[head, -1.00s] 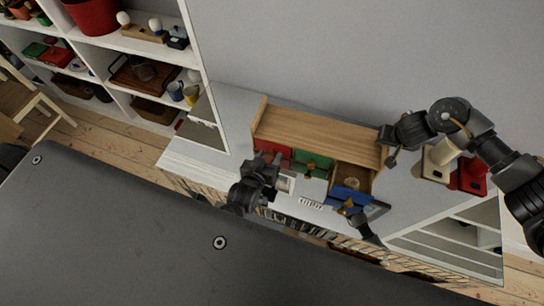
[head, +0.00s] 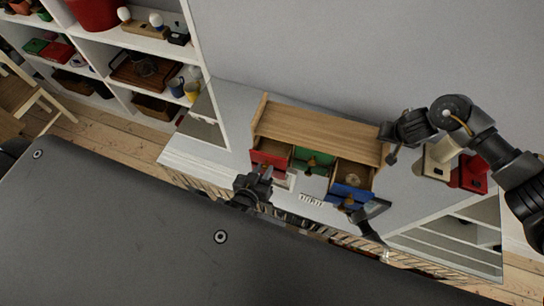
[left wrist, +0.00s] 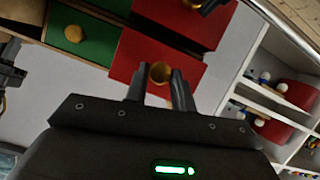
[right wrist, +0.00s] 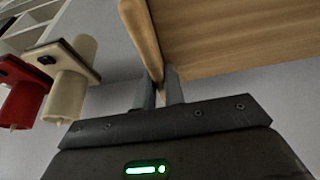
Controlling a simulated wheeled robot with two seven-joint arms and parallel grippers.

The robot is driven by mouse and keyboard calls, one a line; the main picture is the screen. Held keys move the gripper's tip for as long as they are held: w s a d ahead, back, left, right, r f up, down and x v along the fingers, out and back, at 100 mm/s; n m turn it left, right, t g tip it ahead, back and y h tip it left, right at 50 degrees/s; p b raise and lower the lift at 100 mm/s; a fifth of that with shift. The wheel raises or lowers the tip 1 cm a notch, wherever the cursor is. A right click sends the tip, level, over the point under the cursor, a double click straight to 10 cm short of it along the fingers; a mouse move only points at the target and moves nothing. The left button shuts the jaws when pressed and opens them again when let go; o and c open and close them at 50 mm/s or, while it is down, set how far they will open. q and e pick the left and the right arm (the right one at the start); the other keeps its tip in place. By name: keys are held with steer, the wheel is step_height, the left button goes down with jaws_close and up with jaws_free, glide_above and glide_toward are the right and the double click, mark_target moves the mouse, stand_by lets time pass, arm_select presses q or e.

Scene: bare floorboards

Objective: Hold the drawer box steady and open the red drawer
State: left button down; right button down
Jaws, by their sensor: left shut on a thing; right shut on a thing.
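The wooden drawer box (head: 318,133) stands on a grey-white surface against the wall. Its red drawer (head: 268,160) is partly out, with some of its inside showing. My left gripper (head: 265,175) is in front of it; in the left wrist view its fingers (left wrist: 160,88) are shut on the brass knob (left wrist: 160,72) of a red drawer front (left wrist: 135,58). My right gripper (head: 391,152) is at the box's right end; in the right wrist view its fingers (right wrist: 160,88) are shut on the wooden end panel (right wrist: 142,35).
The blue drawer (head: 350,194) is out, with a small round thing inside. The green drawer (head: 313,161) sits between red and blue. Cream (head: 438,160) and red (head: 470,174) items stand right of the box. A white shelf unit (head: 200,60) stands left.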

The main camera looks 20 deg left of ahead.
arm_select(q)
steer(key=shift+s, duration=1)
steer(key=c, duration=1.2)
jaws_free()
steer(key=shift+o, duration=0.2)
steer(key=v, duration=1.2)
steer(key=shift+a, duration=0.1)
